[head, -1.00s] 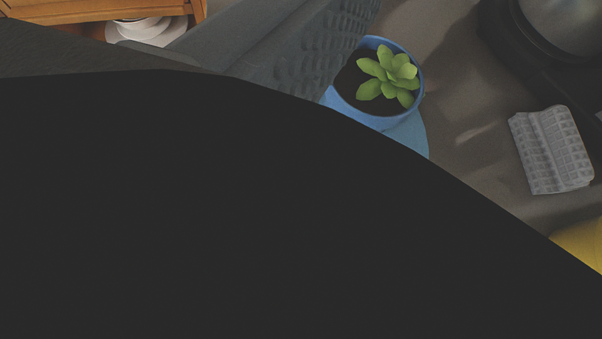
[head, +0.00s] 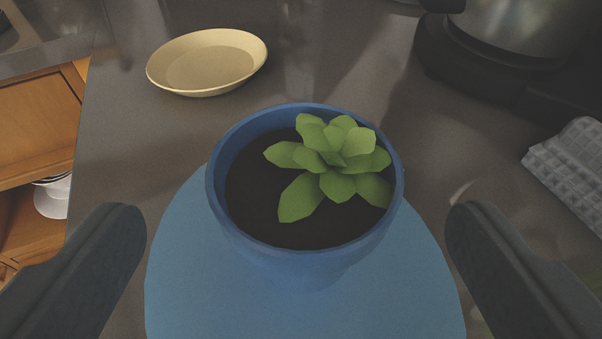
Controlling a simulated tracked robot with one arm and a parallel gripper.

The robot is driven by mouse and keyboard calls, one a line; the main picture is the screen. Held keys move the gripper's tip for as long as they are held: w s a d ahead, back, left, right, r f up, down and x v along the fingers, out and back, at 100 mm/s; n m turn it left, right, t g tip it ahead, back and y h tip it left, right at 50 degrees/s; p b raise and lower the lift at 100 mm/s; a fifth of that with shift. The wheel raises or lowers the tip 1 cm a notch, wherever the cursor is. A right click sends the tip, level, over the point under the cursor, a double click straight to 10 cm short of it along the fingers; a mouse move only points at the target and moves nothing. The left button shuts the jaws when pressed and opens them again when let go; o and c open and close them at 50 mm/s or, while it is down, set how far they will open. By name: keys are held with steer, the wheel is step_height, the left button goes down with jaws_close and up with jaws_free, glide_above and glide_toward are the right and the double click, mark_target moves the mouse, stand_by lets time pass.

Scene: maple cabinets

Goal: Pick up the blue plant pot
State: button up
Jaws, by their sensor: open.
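The blue plant pot (head: 290,258) stands upright in the middle of the head view, with dark soil and a green succulent (head: 335,165) in it. It stands on a light blue round-edged board or mat (head: 190,290) on the dark counter. My gripper (head: 295,225) is open, with one dark finger at the left and one at the right of the pot. Both fingers are apart from the pot, with gaps on each side.
A cream plate (head: 208,64) lies behind the pot to the left. A metal appliance with a black base (head: 490,65) stands at the back right. A grey waffle cloth (head: 575,165) lies at the right. The counter's left edge borders an open wooden cabinet (head: 38,130) with white dishes.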

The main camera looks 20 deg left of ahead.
mark_target(305, 190)
steer(key=b+x, duration=0.1)
steer(key=x, duration=0.4)
steer(key=shift+w+d+r, duration=0.1)
steer(key=shift+w+r, duration=0.05)
steer(key=shift+w, duration=0.05)
steer(key=c, duration=1.2)
